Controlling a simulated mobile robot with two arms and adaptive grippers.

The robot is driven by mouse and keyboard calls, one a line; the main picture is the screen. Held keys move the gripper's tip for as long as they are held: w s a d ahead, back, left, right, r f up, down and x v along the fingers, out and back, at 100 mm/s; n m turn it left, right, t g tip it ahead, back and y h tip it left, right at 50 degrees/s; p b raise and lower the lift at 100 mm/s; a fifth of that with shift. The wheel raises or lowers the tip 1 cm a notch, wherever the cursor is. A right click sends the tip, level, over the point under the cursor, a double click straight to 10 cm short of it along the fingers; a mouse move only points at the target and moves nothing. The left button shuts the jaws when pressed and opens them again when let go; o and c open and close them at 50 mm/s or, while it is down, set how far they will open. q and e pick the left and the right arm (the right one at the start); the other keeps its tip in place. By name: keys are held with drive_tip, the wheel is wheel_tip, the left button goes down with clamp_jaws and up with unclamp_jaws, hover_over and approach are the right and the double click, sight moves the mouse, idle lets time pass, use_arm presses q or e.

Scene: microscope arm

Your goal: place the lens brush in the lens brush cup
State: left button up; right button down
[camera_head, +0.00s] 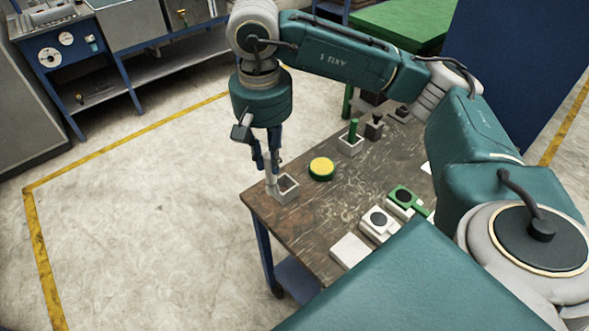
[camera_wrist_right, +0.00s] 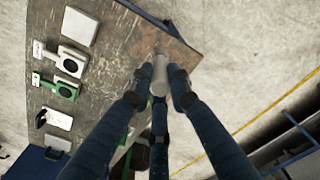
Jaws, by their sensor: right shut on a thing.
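My right gripper (camera_head: 266,160) points down at the near left corner of the table, its fingers shut on a pale, slim cylinder, which I take as the lens brush (camera_head: 270,180). In the right wrist view the gripper (camera_wrist_right: 160,88) closes around the pale brush (camera_wrist_right: 159,73). A small, square, open-topped white cup (camera_head: 289,194) with a dark inside stands at this corner, apparently the lens brush cup. The brush shows at the cup's left side in the head view; whether its tip is inside, above or beside it I cannot tell. My left gripper is not in view.
A yellow round button (camera_head: 321,168) sits right of the cup on the worn table (camera_head: 330,205). A similar white holder (camera_head: 350,148) with a green cylinder stands farther back. White and green devices (camera_head: 379,222) and a white block (camera_head: 351,251) line the right side.

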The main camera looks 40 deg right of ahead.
drive_tip(key=w+d+r+m, duration=0.5)
drive_tip(key=w+d+m, duration=0.1)
drive_tip(key=w+d, duration=0.15)
wheel_tip(320, 180, down, 19)
drive_tip(key=p, duration=0.2)
drive_tip(key=shift+s+f+p, duration=0.15)
drive_tip(key=shift+s+p, duration=0.15)
drive_tip(key=shift+p, duration=0.05)
drive_tip(key=c, duration=1.6)
unclamp_jaws()
drive_tip(key=shift+d, duration=0.1)
drive_tip(key=shift+c, duration=0.2)
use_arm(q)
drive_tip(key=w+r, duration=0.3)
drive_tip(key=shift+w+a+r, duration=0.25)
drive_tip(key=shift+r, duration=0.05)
